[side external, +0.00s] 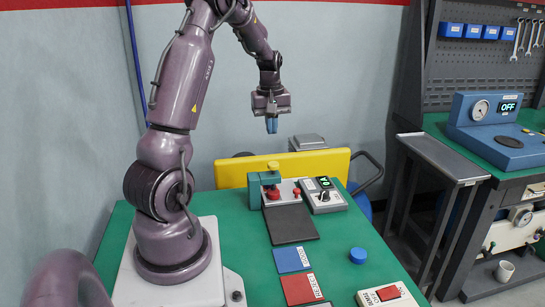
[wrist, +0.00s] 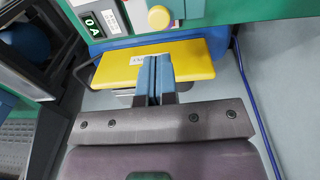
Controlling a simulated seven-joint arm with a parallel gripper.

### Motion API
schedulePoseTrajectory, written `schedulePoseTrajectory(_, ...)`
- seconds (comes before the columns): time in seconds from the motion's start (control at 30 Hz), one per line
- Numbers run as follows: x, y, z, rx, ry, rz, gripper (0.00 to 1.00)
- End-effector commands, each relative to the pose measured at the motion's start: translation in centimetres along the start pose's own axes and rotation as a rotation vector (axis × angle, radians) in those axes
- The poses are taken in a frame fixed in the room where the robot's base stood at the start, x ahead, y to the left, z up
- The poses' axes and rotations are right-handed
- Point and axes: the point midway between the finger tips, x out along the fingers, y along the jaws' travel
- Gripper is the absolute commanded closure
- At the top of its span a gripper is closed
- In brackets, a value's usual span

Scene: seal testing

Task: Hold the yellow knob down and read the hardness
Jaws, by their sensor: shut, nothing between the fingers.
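The yellow knob (side external: 273,166) sits on top of a small green tester (side external: 256,190) at the back of the table. In the wrist view the knob (wrist: 159,18) shows near the top edge. A grey box beside the tester carries a lit green display (side external: 325,182); in the wrist view this display (wrist: 92,25) seems to show "0 A". My gripper (side external: 271,125) points down with blue fingers closed together, empty, above the knob and apart from it. In the wrist view the closed fingers (wrist: 155,78) lie over the yellow cart part.
A dark pad (side external: 290,223), a blue card (side external: 291,259) and a red card (side external: 302,288) lie in front of the tester. A blue round piece (side external: 358,256) is to the right. A yellow panel (side external: 230,171) stands behind the table. The air between my fingers and the knob looks clear.

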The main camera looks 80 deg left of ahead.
Motion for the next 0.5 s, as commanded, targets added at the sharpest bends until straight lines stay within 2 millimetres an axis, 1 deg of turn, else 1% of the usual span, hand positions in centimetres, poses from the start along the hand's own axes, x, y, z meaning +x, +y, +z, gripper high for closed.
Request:
schedulePoseTrajectory(0.03, 1.3, -0.1, 0.1, 0.0, -0.005, -0.003, 1.0)
schedulePoseTrajectory(0.2, 5.0, -0.1, 0.1, 0.001, -0.004, -0.003, 1.0)
schedulePoseTrajectory(0.33, 7.2, -0.1, 0.1, 0.001, -0.003, -0.002, 1.0)
schedulePoseTrajectory(0.5, 8.9, 0.0, 0.0, 0.002, -0.001, -0.001, 1.0)
